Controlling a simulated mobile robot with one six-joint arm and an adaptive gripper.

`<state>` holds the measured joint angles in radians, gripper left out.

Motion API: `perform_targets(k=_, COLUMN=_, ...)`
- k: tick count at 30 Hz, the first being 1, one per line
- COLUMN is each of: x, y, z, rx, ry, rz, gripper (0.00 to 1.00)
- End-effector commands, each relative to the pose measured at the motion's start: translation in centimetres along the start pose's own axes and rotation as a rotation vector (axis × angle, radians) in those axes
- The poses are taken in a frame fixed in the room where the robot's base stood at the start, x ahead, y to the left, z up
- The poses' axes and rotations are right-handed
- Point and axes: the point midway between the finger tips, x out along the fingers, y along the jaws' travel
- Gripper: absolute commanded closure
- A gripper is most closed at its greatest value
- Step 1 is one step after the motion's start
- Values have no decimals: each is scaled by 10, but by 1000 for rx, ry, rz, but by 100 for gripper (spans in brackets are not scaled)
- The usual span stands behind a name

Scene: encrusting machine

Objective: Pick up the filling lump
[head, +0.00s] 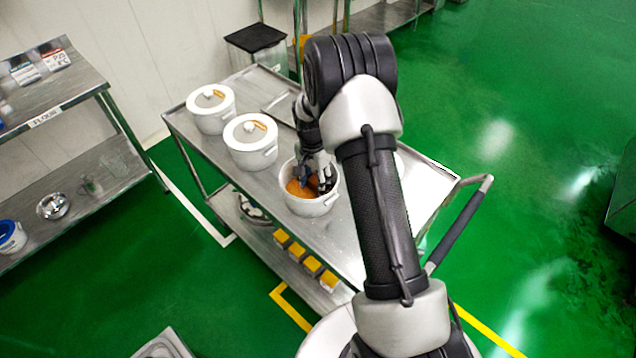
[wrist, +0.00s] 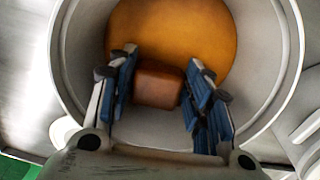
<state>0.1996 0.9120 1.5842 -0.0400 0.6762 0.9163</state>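The filling lump (wrist: 159,84) is a small reddish-brown block with rounded edges. In the wrist view it is inside a white pot (wrist: 287,60), in front of a larger orange-brown mass (wrist: 175,28). My gripper (wrist: 160,72) reaches into the pot with its blue-padded fingers on either side of the lump. The fingers are apart, and narrow gaps seem to show beside the lump; I see no clear contact. In the head view my gripper (head: 314,184) is down in the open pot (head: 312,208), and the fingers partly hide the contents.
Two lidded white pots (head: 211,108) (head: 251,141) stand beside the open pot on the steel cart (head: 352,240). Yellow blocks (head: 312,266) lie on its lower shelf. A steel shelf unit (head: 50,100) stands at left.

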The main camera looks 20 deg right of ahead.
Motion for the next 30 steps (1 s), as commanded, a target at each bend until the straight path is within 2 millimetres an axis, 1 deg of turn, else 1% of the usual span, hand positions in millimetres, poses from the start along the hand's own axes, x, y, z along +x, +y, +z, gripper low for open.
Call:
perform_targets(k=1, x=0, y=0, z=0, rx=0, ry=0, rz=0, gripper=60)
perform_targets(k=11, x=0, y=0, z=0, rx=0, ry=0, rz=0, gripper=82)
perform_targets(k=20, x=-3, y=0, z=0, rx=0, ry=1, rz=-1, gripper=83)
perform_targets(k=23, x=-9, y=0, z=0, rx=0, ry=1, rz=-2, gripper=83)
perform_targets(k=26, x=-21, y=0, z=0, rx=0, ry=2, rz=-2, gripper=83)
perform_targets(k=30, x=-46, y=1, z=-1, rx=0, ry=2, rz=-3, gripper=83)
